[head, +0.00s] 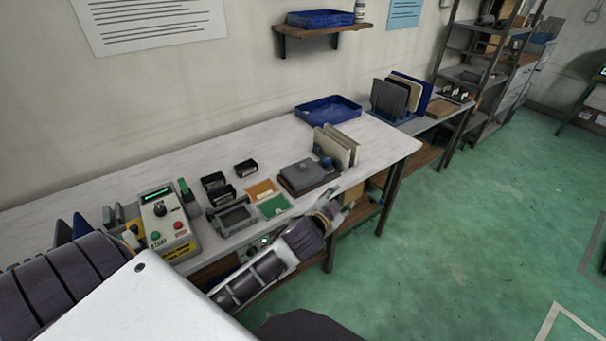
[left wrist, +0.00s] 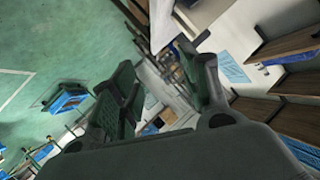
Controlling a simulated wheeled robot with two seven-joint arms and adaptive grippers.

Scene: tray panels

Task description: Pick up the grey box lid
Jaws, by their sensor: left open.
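The grey box lid (head: 300,174), a flat plate with a small raised knob, lies on a dark brown base (head: 311,187) near the front edge of the white table. My left gripper (head: 343,200) is open and empty, just right of and in front of the lid at the table's edge, apart from it. In the left wrist view, the two fingers of my left gripper (left wrist: 165,88) are spread, pointing across the room, and the lid does not show there. My right gripper is not in view.
Upright cream panels (head: 342,146) stand just behind the lid. A green board (head: 275,206), an orange card (head: 261,189) and a grey frame (head: 235,217) lie to its left. Farther left is a control box (head: 165,222). A blue tray (head: 327,110) stands at the back.

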